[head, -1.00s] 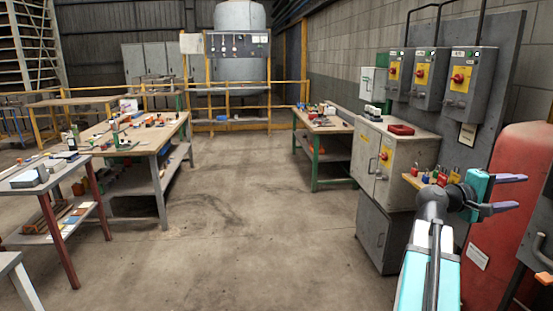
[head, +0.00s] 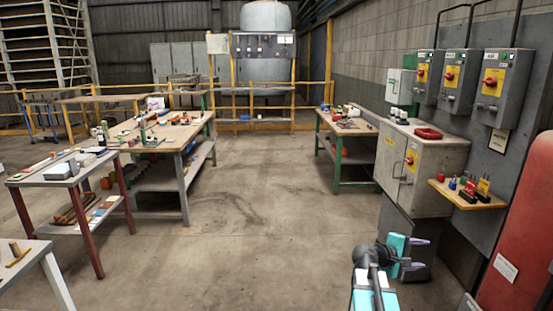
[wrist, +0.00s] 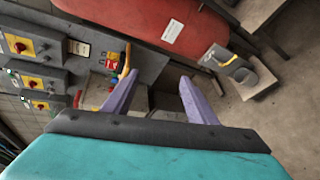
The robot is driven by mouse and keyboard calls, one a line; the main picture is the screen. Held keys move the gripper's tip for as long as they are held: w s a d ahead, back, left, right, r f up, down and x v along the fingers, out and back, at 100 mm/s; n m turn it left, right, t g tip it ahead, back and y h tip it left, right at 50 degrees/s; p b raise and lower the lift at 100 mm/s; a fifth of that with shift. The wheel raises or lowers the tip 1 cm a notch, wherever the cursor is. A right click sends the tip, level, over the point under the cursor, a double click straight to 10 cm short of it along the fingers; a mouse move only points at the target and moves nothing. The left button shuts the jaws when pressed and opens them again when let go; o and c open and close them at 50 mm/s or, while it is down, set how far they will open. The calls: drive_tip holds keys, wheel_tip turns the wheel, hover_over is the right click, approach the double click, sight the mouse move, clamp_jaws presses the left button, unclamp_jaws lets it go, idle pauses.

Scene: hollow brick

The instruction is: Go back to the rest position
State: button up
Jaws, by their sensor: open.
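My gripper (head: 418,253) is at the lower right of the head view, open and empty, its two purple fingers pointing right. It is low in front of the grey cabinet (head: 419,165) and below the small wooden shelf (head: 467,194) with padlocks. In the wrist view the fingers of my gripper (wrist: 160,95) stand apart with nothing between them. The wrist view also shows the red tank (wrist: 150,22) beyond the fingers.
Grey switch boxes (head: 494,84) hang on a panel at the right. A red tank (head: 520,240) stands at the right edge. Workbenches with tools (head: 186,136) stand at the left, and another bench (head: 351,131) stands behind the cabinet. The concrete floor (head: 255,215) between them is clear.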

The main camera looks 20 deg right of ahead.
drive_tip(key=s+a+f+n+y, duration=0.1)
drive_tip(key=a+f+y, duration=0.2)
drive_tip(key=a+f, duration=1.1)
drive_tip(key=s+a+f+n+y, duration=0.1)
drive_tip(key=a+f+y, duration=0.2)
drive_tip(key=a+f, duration=1.1)
drive_tip(key=s+a+f+m+g+y, duration=0.5)
drive_tip(key=s+a+f+y, duration=0.3)
drive_tip(key=s+a+f, duration=1.3)
drive_tip(key=s+a+g, duration=0.1)
drive_tip(key=s, duration=0.2)
drive_tip(key=shift+s+f+m+y, duration=0.15)
drive_tip(key=shift+f+m+y, duration=0.15)
drive_tip(key=shift+f+m, duration=0.1)
drive_tip(key=c, duration=0.5)
drive_tip(key=shift+c, duration=0.2)
